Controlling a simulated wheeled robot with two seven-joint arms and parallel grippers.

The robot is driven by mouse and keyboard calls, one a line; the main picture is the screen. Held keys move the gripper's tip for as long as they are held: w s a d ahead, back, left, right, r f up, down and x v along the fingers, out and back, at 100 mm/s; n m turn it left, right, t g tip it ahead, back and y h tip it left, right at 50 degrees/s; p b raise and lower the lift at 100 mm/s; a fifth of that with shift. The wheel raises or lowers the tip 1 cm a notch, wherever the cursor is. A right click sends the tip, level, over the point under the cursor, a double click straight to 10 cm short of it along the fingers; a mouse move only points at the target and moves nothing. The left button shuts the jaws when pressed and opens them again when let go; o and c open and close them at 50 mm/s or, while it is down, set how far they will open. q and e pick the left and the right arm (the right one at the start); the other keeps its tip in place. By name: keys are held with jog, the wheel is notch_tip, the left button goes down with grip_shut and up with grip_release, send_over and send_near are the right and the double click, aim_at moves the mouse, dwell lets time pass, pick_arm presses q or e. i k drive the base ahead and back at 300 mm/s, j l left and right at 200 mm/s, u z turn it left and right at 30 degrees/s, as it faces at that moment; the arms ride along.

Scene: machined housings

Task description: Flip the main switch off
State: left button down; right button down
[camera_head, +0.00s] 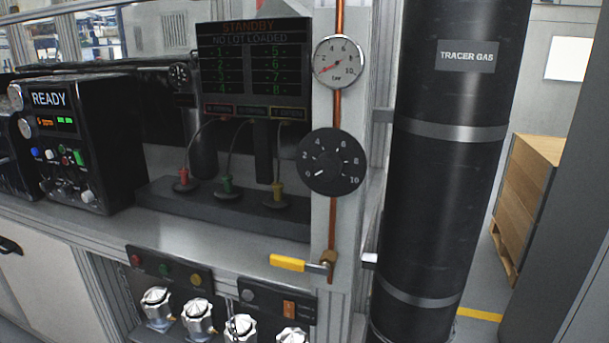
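No switch in view carries a label I can read as the main switch. I cannot tell the rocker's position. A black control box (100,150) at the left has a lit READY display (48,99), coloured buttons and small knobs or toggles on its front. Neither of my grippers shows in this view.
Several silver star-shaped knobs (198,317) stick out below the panels. A yellow valve handle (287,263) juts out level from a copper pipe. A dial (334,161) and gauge (338,61) sit above it. A thick black TRACER GAS cylinder (452,175) stands right. A STANDBY screen (254,65) is behind.

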aim_at(77, 154)
jog(key=u, duration=1.25)
jog(key=i+j+z, duration=0.1)
jog(key=i+j, duration=1.35)
jog(key=i+l, duration=0.05)
